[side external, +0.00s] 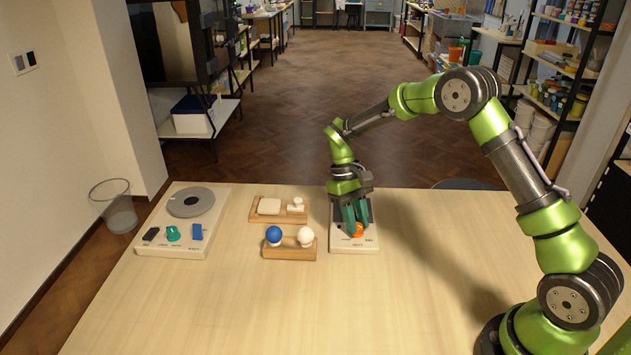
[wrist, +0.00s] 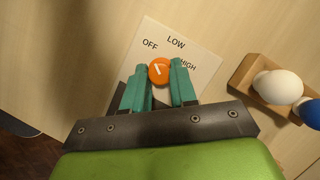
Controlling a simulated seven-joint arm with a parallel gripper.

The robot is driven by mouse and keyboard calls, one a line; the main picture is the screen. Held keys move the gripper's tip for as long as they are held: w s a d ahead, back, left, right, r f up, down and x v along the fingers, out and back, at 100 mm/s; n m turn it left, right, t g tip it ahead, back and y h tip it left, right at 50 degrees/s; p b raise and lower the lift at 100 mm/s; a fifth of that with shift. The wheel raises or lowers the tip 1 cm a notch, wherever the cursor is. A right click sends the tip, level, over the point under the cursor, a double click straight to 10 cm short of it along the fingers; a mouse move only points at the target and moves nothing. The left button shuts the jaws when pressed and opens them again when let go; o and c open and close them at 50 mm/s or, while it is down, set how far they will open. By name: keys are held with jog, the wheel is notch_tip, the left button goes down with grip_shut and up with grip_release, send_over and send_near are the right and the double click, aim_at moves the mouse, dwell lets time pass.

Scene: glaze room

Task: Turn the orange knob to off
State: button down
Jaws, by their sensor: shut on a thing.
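The orange knob (wrist: 159,71) sits on a white panel (wrist: 197,50) marked OFF, LOW and HIGH. A white pointer line shows on its top; I cannot tell for sure which mark it points at. My gripper (wrist: 159,84) has its green fingers on either side of the knob and is shut on it. In the side view the knob (side external: 358,229) shows low between the fingers of my gripper (side external: 357,226), over the white panel (side external: 345,245). The fingers and wrist hide part of the panel.
Left of the panel, a wooden holder (side external: 290,253) bears a blue ball and a white ball. Behind it lies a wooden tray (side external: 259,217) with white pieces. Further left is a board (side external: 183,245) with a grey disc and several knobs. The table front is clear.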

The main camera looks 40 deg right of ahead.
jog(key=shift+n+h, duration=0.3)
jog(key=shift+n, duration=0.4)
jog(key=c, duration=0.9)
grip_release()
jog(key=v, duration=1.7)
jog(key=shift+a, duration=0.1)
